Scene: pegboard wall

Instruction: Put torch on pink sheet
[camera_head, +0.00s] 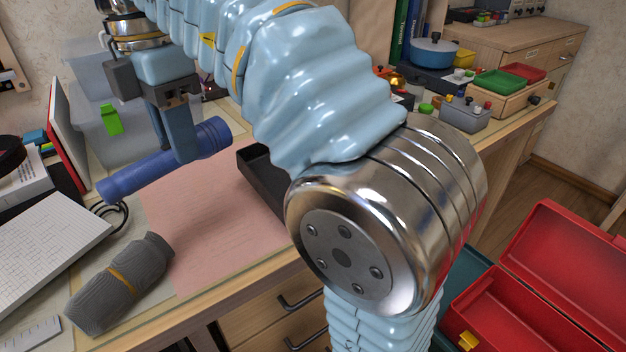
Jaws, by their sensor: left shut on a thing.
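The torch (150,174) is a blue cylinder with a wider head at its right end. My left gripper (186,152) is shut on it near the head. The torch is tilted, its head end higher in the picture, and shows over the back left part of the pink sheet (205,235). I cannot tell whether it touches the sheet. The pink sheet lies flat on the desk, and my arm hides the area to its right. My right gripper is not in view.
A grey rolled cloth (120,283) with a yellow band lies left of the sheet. A black tray (262,175) stands at the sheet's right edge. A white grid pad (45,240) lies at left. An open red toolbox (530,300) is at lower right. The sheet's front part is clear.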

